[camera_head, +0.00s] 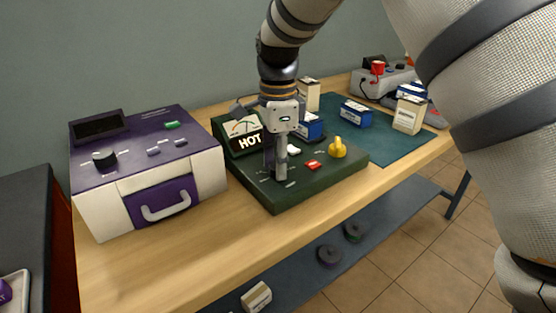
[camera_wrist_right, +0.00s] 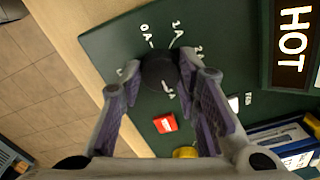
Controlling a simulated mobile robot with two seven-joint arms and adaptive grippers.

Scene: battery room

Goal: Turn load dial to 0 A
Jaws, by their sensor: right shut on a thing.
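The load dial (camera_wrist_right: 159,70) is a dark round knob on a dark green panel (camera_wrist_right: 115,42), with white marks such as 0 A and 1 A around its edge. My right gripper (camera_wrist_right: 160,76) is shut on the dial, one finger on each side of it. I cannot tell which mark the dial points to. In the head view my right gripper (camera_head: 280,174) points down at the green panel (camera_head: 325,187) and hides the dial. My left gripper is not in view.
Beside the dial are a red switch (camera_head: 313,165), a yellow knob (camera_head: 338,149) and a HOT sign (camera_head: 249,141) below a meter. A purple and white unit (camera_head: 210,170) stands left. Several small boxes (camera_head: 356,114) stand behind. The wooden table's front strip (camera_head: 160,270) is clear.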

